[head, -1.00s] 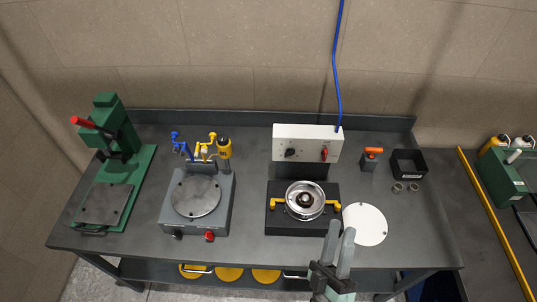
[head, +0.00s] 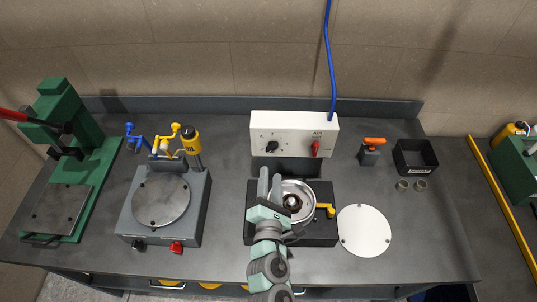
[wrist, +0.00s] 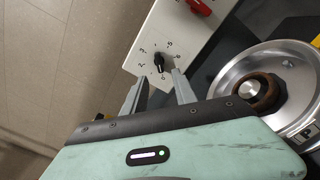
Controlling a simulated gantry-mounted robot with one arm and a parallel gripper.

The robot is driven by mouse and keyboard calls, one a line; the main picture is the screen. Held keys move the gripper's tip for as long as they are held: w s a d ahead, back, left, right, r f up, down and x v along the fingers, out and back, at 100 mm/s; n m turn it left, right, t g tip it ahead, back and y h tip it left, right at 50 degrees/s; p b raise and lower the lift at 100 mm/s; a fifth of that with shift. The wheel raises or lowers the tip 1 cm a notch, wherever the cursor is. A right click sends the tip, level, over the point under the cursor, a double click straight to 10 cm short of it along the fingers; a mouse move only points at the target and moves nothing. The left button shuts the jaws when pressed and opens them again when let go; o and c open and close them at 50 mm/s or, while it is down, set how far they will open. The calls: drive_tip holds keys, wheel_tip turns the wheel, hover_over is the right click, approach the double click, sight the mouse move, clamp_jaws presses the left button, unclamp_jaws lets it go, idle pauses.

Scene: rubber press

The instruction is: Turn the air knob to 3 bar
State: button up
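A white control box (head: 290,142) stands at the back of the bench. In the wrist view the black knob (wrist: 160,62) lies just beyond my fingertips, and part of the red knob (wrist: 200,6) shows at the top. My gripper (head: 268,180) is open and empty, in front of and below the black knob, not touching it. The wrist view shows its fingers (wrist: 158,88) apart.
A grey hotplate (head: 162,200) and green press (head: 62,150) stand left. A blue hose (head: 329,60) rises from the box.

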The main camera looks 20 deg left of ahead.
sight(271, 151)
drive_tip(key=x, duration=0.8)
drive_tip(key=shift+p, duration=0.35)
drive_tip(key=shift+c, duration=0.4)
clamp_jaws()
